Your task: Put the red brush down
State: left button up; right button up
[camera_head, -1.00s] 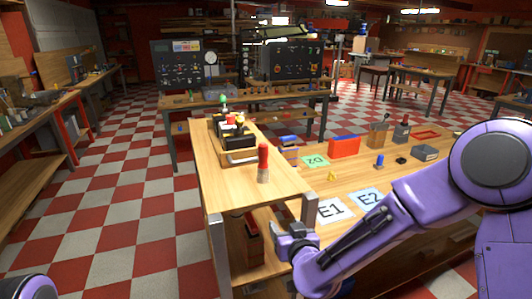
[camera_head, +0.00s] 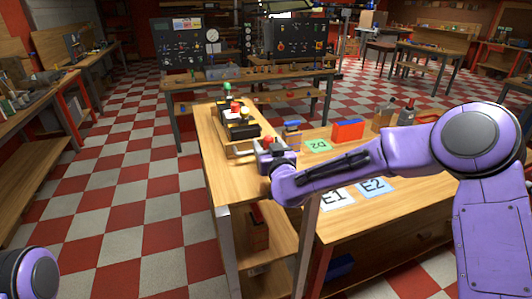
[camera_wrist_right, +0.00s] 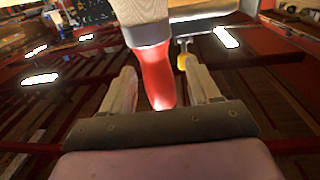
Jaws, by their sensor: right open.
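The red brush shows in the head view as a small red tip (camera_head: 268,139) at my right gripper, above the narrow wooden bench top (camera_head: 236,182). Most of it is hidden there by the gripper and wrist. In the right wrist view its red handle (camera_wrist_right: 156,80) lies between the two fingers, with the pale wide part of the brush at the top of the picture. My right gripper (camera_head: 263,146) is open, with a finger on each side of the handle (camera_wrist_right: 160,85). Gaps show beside the handle. My left gripper is out of view.
A dark tray or box with coloured items (camera_head: 238,127) stands just behind the gripper. A green card (camera_head: 317,146), a red bin (camera_head: 348,131) and the E1 (camera_head: 337,197) and E2 (camera_head: 374,186) cards lie on the adjoining bench. The bench's near left top is clear.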

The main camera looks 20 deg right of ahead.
aim_at(270, 137)
jog(key=shift+s, duration=0.15)
jog(key=c, duration=1)
grip_shut()
jog(key=shift+r, duration=0.1)
jog(key=shift+r, duration=0.3)
notch_tip(270, 137, up, 3)
jog(key=shift+s+d+f+b, duration=0.1)
jog(key=shift+b, duration=0.4)
jog(key=s+d+r+p, duration=0.3)
jog(key=s+d+r, duration=0.2)
jog(key=s+r, duration=0.4)
jog(key=s, duration=0.3)
jog(key=shift+s+r+p, duration=0.25)
jog(key=shift+s+p, duration=0.05)
jog(key=shift+s, duration=0.1)
